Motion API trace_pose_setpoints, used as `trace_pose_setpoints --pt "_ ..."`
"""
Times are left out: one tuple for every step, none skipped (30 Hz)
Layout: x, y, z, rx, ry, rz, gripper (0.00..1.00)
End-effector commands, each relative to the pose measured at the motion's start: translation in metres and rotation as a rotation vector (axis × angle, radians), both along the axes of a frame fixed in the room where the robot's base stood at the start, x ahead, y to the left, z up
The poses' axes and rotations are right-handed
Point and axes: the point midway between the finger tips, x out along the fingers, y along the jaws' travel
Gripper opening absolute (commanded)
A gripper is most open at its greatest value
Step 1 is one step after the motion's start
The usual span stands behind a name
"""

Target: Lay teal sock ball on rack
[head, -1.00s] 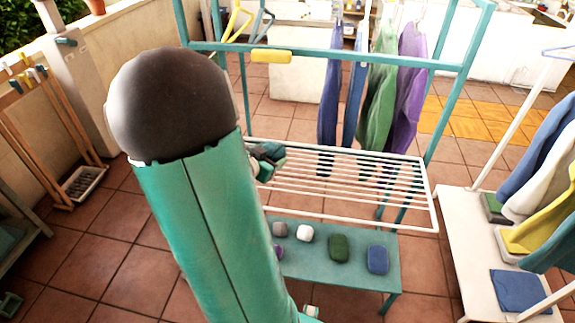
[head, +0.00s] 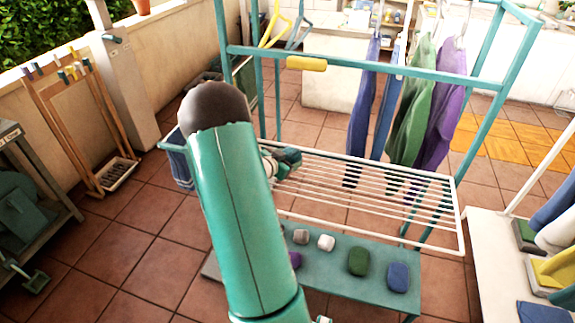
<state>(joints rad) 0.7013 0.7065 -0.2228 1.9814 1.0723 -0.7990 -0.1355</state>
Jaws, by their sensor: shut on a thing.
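The white slatted rack (head: 375,195) sticks out from a teal frame in the middle of the head view, its bars bare. My gripper (head: 287,158) is small and partly hidden behind my own arm, at the rack's left end. It is shut on a small dark teal shape, which I take as the teal sock ball (head: 290,155); its outline is hard to tell from the fingers. I cannot tell whether it touches the bars.
Below the rack a teal shelf (head: 330,275) holds grey, white, purple, green (head: 359,261) and blue (head: 398,276) balls. Garments (head: 410,105) hang behind the rack. A teal rail with a yellow block (head: 306,63) crosses above. A white stand (head: 490,270) is at right.

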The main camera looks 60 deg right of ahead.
Motion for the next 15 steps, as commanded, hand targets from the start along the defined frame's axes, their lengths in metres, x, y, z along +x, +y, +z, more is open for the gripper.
trace_pose_setpoints --pt "-0.001 0.001 -0.011 0.005 0.005 0.0 0.43" --pt "-0.001 0.001 -0.016 0.004 0.004 -0.001 0.43" --pt "-0.001 0.001 -0.021 0.003 0.004 -0.001 0.43" --pt "-0.001 0.001 -0.024 0.003 0.004 -0.001 0.43" --pt "-0.001 0.001 -0.026 0.003 0.002 -0.001 0.43" --pt "-0.001 0.001 -0.027 0.001 0.001 0.0 0.43" --pt "-0.001 0.001 -0.027 0.001 0.001 0.0 0.43" --pt "-0.001 0.001 -0.026 0.001 0.001 0.001 0.43" --pt "-0.001 0.001 -0.026 0.001 0.001 0.001 0.43" --pt "-0.001 0.001 -0.026 0.001 0.001 0.001 0.43" --pt "-0.001 0.001 -0.026 0.001 0.001 0.001 0.43" --pt "-0.001 0.001 -0.026 0.001 0.001 0.001 0.43" --pt "-0.001 0.001 -0.027 0.001 0.001 0.001 0.43" --pt "-0.001 0.001 -0.028 0.001 0.002 0.001 0.43" --pt "-0.001 0.001 -0.029 0.001 0.002 0.001 0.43"
